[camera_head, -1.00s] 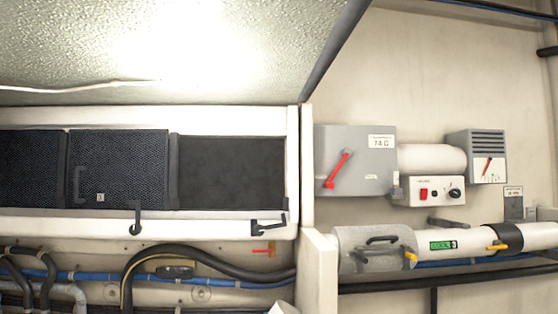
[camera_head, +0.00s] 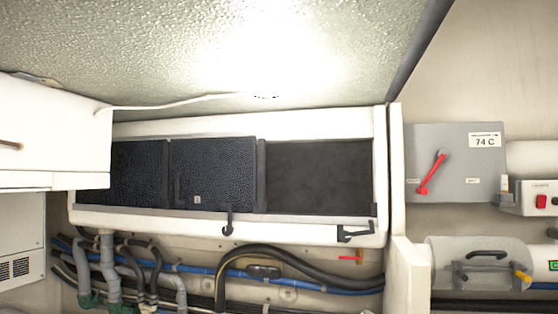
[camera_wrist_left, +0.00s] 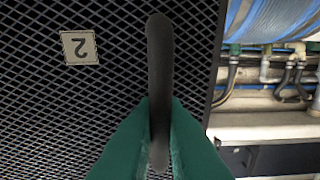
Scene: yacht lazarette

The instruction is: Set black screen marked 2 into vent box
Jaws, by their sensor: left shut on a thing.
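In the left wrist view, a black mesh screen (camera_wrist_left: 60,115) fills the left and middle, with an upside-down label reading 2 (camera_wrist_left: 79,47). My left gripper (camera_wrist_left: 160,108), with green fingers, is shut on the screen's black bar handle (camera_wrist_left: 160,60). In the head view, the white-framed vent box (camera_head: 240,127) spans the wall. Dark mesh screens fill its left bay (camera_head: 138,172) and middle bay (camera_head: 213,165); the middle one has a small label, too small to read surely. The right bay (camera_head: 318,178) looks like a plain dark recess without mesh. Neither gripper shows in the head view.
Black latches (camera_head: 227,226) and (camera_head: 356,234) sit on the box's lower rim. Hoses (camera_head: 300,285) run below. A white cabinet (camera_head: 55,135) juts in at left; a grey switch box (camera_head: 455,170) is at right. Pipes and a blue cylinder (camera_wrist_left: 265,18) show beyond the held screen.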

